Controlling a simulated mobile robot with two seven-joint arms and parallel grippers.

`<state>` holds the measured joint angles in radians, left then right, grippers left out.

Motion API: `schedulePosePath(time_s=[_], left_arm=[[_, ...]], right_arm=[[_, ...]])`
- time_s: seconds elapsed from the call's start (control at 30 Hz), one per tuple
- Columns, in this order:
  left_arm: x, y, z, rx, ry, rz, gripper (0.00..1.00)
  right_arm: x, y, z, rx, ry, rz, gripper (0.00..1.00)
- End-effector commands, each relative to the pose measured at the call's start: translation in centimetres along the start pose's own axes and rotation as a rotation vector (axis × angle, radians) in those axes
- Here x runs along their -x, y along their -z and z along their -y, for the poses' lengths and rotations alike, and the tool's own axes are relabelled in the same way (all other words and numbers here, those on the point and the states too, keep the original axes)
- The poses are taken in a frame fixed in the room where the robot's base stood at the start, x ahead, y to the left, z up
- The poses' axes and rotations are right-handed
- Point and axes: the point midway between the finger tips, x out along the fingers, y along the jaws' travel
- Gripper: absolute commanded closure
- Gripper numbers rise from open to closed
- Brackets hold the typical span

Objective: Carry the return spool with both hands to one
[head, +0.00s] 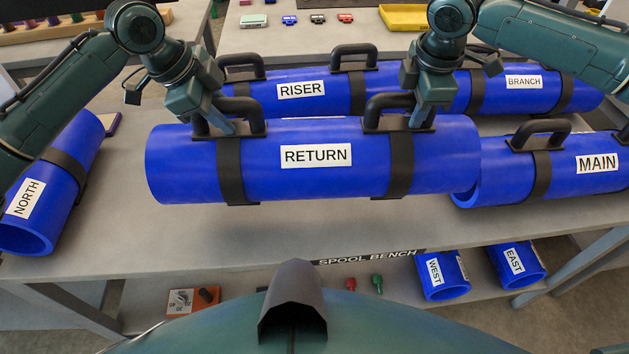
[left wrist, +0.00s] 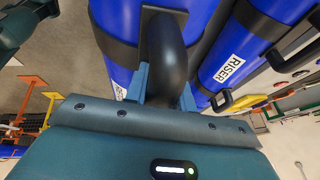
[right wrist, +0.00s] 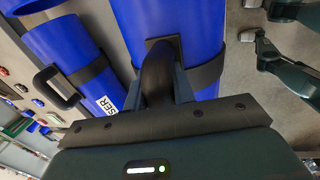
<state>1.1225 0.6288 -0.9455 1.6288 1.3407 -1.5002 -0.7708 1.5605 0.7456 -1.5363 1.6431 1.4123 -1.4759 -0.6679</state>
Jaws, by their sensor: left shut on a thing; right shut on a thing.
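The return spool (head: 310,183) is a thick blue pipe with two black bands, two black top handles and a white RETURN label. It lies level across the middle of the head view, above the spool bench's grey top; any gap beneath is hard to judge. My left gripper (head: 224,123) is shut on its left handle (head: 240,108). That handle fills the jaws in the left wrist view (left wrist: 165,60). My right gripper (head: 421,115) is shut on its right handle (head: 388,106), which also shows between the fingers in the right wrist view (right wrist: 158,75).
The riser (head: 300,105) and branch (head: 530,95) spools lie behind. The main spool (head: 570,178) is close at the right end, and the north spool (head: 58,185) lies at left. West (head: 440,277) and east (head: 517,265) spools sit lower. The bench front (head: 270,235) is clear.

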Motion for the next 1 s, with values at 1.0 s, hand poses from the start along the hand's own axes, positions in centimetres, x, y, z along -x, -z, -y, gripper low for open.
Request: schedulePosePath(time_s=[1.0], left_arm=[[0.1,-0.2,-4.0,0.002,0.013,0.002,1.0]], right_arm=[[-0.1,-0.3,4.2,-0.004,-0.005,0.005,1.0]])
